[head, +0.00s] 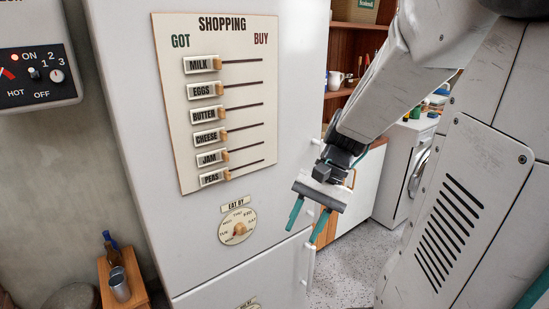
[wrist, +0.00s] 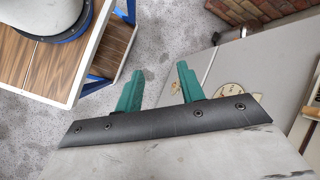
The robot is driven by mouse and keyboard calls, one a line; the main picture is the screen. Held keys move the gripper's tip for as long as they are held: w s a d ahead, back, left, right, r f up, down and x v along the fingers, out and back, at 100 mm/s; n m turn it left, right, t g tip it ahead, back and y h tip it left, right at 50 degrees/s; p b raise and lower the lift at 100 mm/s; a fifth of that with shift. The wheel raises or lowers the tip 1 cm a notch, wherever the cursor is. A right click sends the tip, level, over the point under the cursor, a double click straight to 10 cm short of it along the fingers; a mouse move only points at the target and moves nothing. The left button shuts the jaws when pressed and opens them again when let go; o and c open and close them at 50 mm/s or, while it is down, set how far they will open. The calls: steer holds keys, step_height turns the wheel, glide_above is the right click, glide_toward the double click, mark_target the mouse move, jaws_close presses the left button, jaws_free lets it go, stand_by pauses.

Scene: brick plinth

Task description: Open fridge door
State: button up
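The white fridge (head: 120,150) fills the left and middle of the head view. Its upper door (head: 300,100) and lower door (head: 240,278) meet at a seam, and both look shut. A pale vertical handle (head: 310,264) shows at the right edge of the lower door. In the wrist view, the fridge front (wrist: 235,75) lies right of my gripper (wrist: 160,70).
A shopping board (head: 216,100) with sliders and an eat-by dial (head: 238,228) are on the upper door. A white washing machine (head: 405,175) and wooden shelves (head: 355,40) stand to the right. A small wooden stool (head: 122,278) holds cups and a bottle. Speckled floor (head: 350,255) is clear.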

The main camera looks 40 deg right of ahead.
steer(key=w+d+f+m+t+h, duration=0.1)
steer(key=w+d+m+t, duration=0.45)
steer(key=d+m, duration=0.35)
steer(key=w+d+f+m+t+h, duration=0.1)
steer(key=w+d+m+t, duration=0.3)
steer(key=d+m+t, duration=0.5)
steer(key=w+d+f+m+t+h, duration=0.1)
steer(key=w+d+m+t, duration=0.35)
steer(key=d, duration=0.75)
steer(key=w+a+g, duration=0.1)
steer(key=w, duration=0.7)
steer(key=shift+w+a+r+m, duration=0.2)
steer(key=shift+a+r+m, duration=0.1)
steer(key=shift+a+m, duration=0.15)
steer(key=shift+c, duration=0.3)
jaws_close()
